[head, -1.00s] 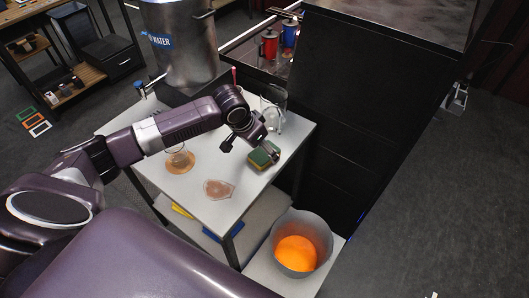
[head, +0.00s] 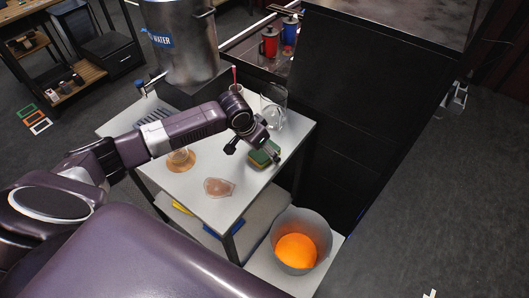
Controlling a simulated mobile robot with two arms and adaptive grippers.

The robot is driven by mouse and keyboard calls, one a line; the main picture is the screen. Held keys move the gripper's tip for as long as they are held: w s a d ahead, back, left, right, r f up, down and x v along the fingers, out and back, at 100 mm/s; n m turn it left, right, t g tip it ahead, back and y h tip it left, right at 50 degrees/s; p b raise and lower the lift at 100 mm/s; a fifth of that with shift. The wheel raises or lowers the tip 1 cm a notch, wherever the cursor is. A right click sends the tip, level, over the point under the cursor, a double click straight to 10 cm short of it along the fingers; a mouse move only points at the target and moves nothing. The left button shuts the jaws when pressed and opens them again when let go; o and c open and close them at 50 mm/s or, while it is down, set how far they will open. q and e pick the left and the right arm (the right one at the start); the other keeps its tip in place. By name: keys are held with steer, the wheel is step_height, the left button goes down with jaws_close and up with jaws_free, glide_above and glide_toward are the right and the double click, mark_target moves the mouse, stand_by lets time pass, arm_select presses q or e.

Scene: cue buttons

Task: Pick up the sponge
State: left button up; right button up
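The sponge (head: 262,158), green on top with a yellowish side, lies on the white table (head: 237,197) near its right edge. My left gripper (head: 254,153) is right over the sponge, pointing down. Its two fingers are spread apart, one left of the sponge and one at its right end. The gripper covers part of the sponge, and I cannot tell whether the fingers touch it. My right gripper is out of view.
A clear glass pitcher (head: 273,106) stands just behind the gripper. A glass on a round coaster (head: 181,167) and a brownish spill (head: 218,187) are on the table. A grey bin (head: 310,228) with an orange inside stands below right. A large metal water tank (head: 182,45) is behind.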

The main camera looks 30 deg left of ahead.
arm_select(q)
steer(key=c, duration=0.8)
steer(key=shift+r+b, duration=0.15)
steer(key=shift+b, duration=0.25)
step_height(320, 180, up, 20)
steer(key=b, duration=0.2)
steer(key=shift+r, duration=0.1)
